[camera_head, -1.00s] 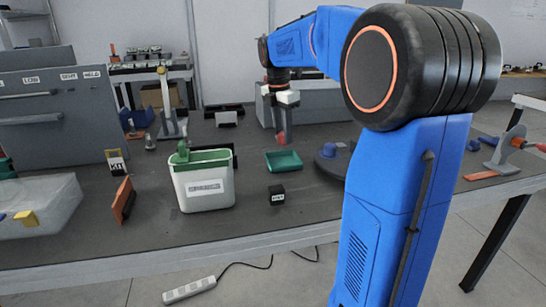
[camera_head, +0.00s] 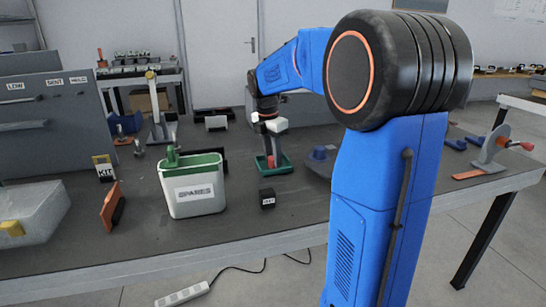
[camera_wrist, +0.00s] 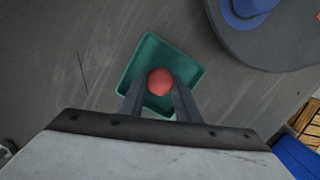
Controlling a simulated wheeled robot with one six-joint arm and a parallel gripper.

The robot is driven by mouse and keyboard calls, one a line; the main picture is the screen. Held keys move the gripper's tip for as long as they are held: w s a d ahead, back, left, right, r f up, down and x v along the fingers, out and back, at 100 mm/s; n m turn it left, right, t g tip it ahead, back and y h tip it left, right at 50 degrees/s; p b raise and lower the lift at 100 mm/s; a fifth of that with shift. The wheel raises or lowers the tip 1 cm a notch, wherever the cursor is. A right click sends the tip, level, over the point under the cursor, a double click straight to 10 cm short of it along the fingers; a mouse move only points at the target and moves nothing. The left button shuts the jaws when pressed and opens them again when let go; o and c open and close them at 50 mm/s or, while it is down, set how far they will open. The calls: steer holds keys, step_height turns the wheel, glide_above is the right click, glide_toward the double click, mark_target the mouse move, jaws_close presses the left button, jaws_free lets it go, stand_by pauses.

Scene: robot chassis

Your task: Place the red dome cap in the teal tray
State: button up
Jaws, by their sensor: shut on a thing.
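The red dome cap (camera_wrist: 160,81) is between my gripper's fingers (camera_wrist: 160,97) in the wrist view, with the teal tray around it in that picture. My gripper is shut on the cap. In the head view my gripper (camera_head: 270,158) points down over the teal tray (camera_head: 285,168), and a bit of the red cap (camera_head: 271,162) shows at the fingertips. The tray also shows in the wrist view (camera_wrist: 138,68). Whether the cap touches the tray floor I cannot tell.
A white bin with a green rim (camera_head: 193,195) labelled SPARES stands left of the tray. A small black block (camera_head: 267,199) sits in front of the tray. A dark round base with a blue part (camera_head: 320,160) is close on the right.

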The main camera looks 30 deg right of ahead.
mark_target(270, 159)
steer(key=o, duration=1)
steer(key=r, duration=0.4)
steer(key=a+r, duration=0.1)
steer(key=r, duration=0.7)
steer(key=shift+s+a, duration=0.1)
steer(key=shift+a, duration=0.15)
